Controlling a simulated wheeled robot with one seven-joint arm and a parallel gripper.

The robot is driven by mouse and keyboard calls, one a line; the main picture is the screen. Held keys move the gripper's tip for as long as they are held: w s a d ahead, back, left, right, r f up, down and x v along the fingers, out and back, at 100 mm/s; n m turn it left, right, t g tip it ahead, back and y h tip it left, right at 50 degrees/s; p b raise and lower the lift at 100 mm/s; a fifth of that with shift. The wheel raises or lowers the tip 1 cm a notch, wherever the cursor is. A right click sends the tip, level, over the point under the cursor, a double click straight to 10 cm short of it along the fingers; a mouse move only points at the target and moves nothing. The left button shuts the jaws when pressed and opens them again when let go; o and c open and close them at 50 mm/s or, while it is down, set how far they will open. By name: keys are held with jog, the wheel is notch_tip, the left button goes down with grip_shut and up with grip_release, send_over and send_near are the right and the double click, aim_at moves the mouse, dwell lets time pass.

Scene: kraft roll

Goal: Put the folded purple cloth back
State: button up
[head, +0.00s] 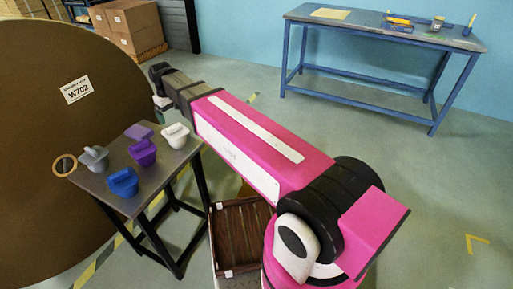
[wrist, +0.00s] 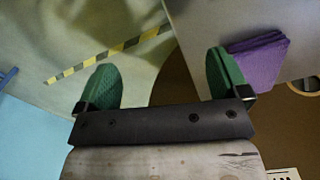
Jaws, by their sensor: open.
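The folded purple cloth (head: 138,132) lies flat near the far edge of a small grey table (head: 160,176). In the wrist view the cloth (wrist: 259,60) is a purple folded stack on the grey tabletop (wrist: 215,18), just right of my right finger. My gripper (wrist: 162,75) has its two green fingers wide apart with nothing between them; the space between them shows floor and part of the brown roll. The right finger looks close to the cloth's edge; I cannot tell whether they touch. In the head view my gripper (head: 160,92) is just beyond the small table, its fingers mostly hidden.
A huge brown roll (head: 50,110) stands at left. A wooden crate (head: 238,232) is below my arm. A blue workbench (head: 385,35) stands behind.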

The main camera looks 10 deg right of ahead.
jog(key=s+d+f+m, duration=0.2)
jog(key=d+f, duration=0.3)
jog(key=d, duration=0.6)
jog(key=s+d+f+m, duration=0.3)
jog(key=s+d+f, duration=0.2)
jog(key=d, duration=0.6)
jog(key=s+d+f+m, duration=0.2)
jog(key=s+d+f, duration=0.2)
jog(key=d, duration=0.7)
jog(key=shift+d+f, duration=0.2)
jog(key=shift+f, duration=0.65)
